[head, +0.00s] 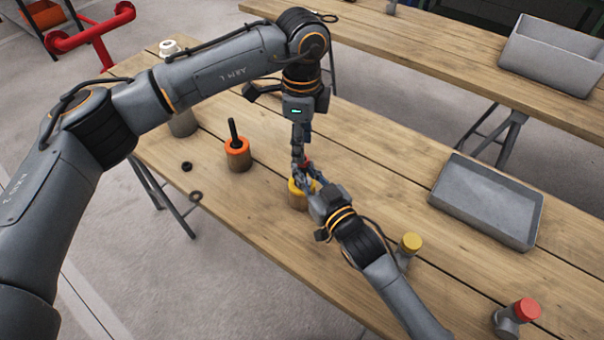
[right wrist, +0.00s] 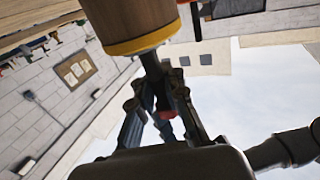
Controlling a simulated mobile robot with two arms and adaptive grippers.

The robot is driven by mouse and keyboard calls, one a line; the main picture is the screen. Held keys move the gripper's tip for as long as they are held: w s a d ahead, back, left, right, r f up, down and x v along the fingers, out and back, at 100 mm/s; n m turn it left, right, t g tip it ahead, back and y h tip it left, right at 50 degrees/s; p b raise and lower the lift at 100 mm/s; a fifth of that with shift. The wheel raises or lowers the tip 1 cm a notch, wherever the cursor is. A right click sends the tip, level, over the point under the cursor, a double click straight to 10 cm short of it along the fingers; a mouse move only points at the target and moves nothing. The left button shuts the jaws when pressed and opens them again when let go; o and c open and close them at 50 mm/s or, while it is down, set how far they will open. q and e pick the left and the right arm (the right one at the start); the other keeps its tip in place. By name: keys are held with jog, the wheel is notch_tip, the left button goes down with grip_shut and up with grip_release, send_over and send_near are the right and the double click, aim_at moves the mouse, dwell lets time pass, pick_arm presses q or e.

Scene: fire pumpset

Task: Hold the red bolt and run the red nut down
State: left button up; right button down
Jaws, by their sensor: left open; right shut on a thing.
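A wooden block with a yellow rim (head: 293,188) stands on the bench. In the right wrist view the block (right wrist: 140,30) is at the top, and a dark bolt shaft (right wrist: 152,66) sticks out of it. My right gripper (right wrist: 165,105) is shut on that shaft, close to the block. A small red part (right wrist: 167,115) shows among its fingers; I cannot tell whether it is the nut or part of the bolt. In the head view my left gripper (head: 299,158) points down, open, just above the right gripper. The left fingertips and red part overlap there, so contact is unclear.
An orange-topped block (head: 237,162) with an upright black bolt (head: 233,133) stands to the left. A black nut (head: 187,166) and a ring (head: 196,197) lie near the bench edge. Yellow-capped (head: 410,242) and red-capped (head: 526,310) fittings and a grey tray (head: 480,208) are at right.

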pick_arm(q)
jog(key=shift+f, duration=1.65)
pick_arm(e)
jog(key=shift+r, duration=0.1)
